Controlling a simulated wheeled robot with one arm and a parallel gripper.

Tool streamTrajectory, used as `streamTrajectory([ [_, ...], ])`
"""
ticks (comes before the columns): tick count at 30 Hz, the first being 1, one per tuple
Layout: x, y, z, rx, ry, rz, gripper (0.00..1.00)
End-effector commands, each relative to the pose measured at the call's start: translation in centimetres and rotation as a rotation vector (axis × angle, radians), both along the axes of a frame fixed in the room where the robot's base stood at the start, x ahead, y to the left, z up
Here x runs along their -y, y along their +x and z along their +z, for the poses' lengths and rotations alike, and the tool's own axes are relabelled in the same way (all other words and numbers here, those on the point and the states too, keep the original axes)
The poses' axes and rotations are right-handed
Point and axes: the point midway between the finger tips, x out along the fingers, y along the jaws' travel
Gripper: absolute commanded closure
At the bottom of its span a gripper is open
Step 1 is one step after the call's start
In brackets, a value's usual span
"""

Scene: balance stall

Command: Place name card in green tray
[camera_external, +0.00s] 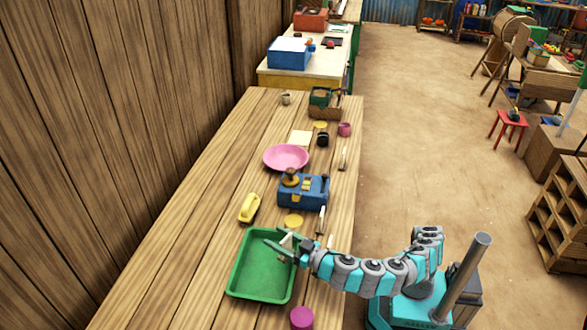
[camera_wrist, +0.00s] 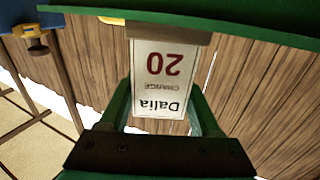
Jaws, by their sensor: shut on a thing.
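The name card (camera_wrist: 160,88) is white with "20", "CHANGE" and "Dalia" printed on it, upside down in the wrist view. My gripper (camera_wrist: 161,100) is shut on it, with a green finger at each side. In the external view my gripper (camera_external: 284,246) is over the right far part of the green tray (camera_external: 236,284), and the card shows only as a small pale patch (camera_external: 287,239). The tray lies on the wooden table and looks empty. A green edge, likely the tray rim (camera_wrist: 240,33), crosses the top of the wrist view.
A blue balance box (camera_external: 316,190) stands beyond the tray, with a yellow disc (camera_external: 293,221) before it. A yellow-handled thing (camera_external: 249,208) lies left of it. A pink plate (camera_external: 286,157) is farther back. A magenta cup (camera_external: 301,318) stands near the tray's front right. The table's left side is clear.

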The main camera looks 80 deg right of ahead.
Motion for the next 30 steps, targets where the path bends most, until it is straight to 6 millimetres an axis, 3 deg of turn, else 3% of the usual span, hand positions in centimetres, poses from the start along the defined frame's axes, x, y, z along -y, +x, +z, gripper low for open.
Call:
streamTrajectory([
  [7, 0.0, 0.0, -0.2, 0.000, 0.000, -0.001, 0.91],
  [8, 0.0, 0.0, -0.2, 0.000, 0.000, -0.001, 0.35],
  [15, 0.0, 0.0, -0.1, 0.000, 0.000, -0.001, 0.08],
  [25, 0.0, 0.0, 0.2, 0.000, -0.001, -0.001, 0.06],
  [30, -0.8, -2.0, 0.3, 0.004, -0.002, 0.000, 0.06],
])
